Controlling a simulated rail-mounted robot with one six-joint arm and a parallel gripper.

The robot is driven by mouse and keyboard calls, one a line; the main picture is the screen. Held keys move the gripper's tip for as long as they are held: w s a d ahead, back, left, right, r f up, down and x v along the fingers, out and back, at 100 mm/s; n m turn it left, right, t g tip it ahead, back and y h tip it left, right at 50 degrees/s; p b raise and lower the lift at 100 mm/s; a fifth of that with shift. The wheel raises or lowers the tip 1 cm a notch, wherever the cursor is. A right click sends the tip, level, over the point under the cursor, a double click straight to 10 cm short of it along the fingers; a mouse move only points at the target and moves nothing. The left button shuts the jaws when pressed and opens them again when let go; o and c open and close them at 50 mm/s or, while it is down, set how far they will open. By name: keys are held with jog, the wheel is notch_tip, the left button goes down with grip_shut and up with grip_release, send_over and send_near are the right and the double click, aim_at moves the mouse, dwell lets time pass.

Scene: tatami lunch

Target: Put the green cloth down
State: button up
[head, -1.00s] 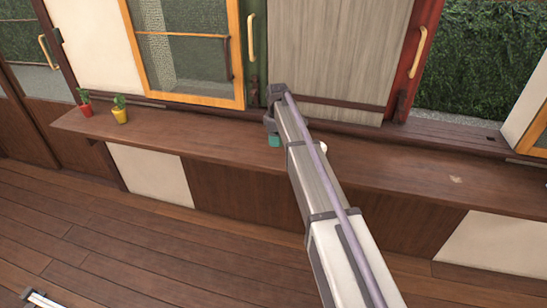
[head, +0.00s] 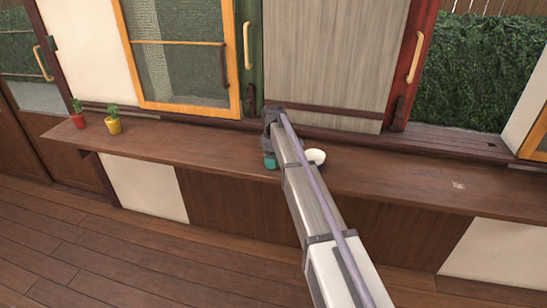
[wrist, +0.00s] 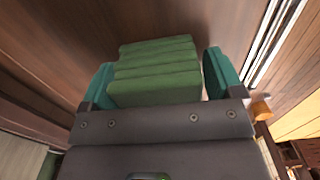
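The green cloth (wrist: 155,72) is a folded, ridged block. In the wrist view it sits between the two teal fingers of my gripper (wrist: 160,80) and spans nearly the whole gap between them. My gripper is shut on it. In the head view my gripper (head: 270,160) is over the wooden counter (head: 380,184), with a teal fingertip pointing down close to the counter top. The cloth is hidden behind my gripper and arm there. I cannot tell whether the cloth touches the counter.
A white bowl (head: 316,156) stands on the counter just right of my arm. A red pot (head: 78,120) and a yellow pot (head: 113,126) with plants stand at the left end. Sliding windows and doors line the back.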

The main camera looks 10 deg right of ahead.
jog(key=shift+o, duration=0.3)
notch_tip(320, 180, up, 13)
jog(key=p, duration=1.3)
jog(key=s+m, duration=1.3)
jog(key=s, duration=2.5)
jog(key=shift+s+f+b, duration=0.15)
jog(key=shift+f+b, duration=0.2)
jog(key=shift+o, duration=0.5)
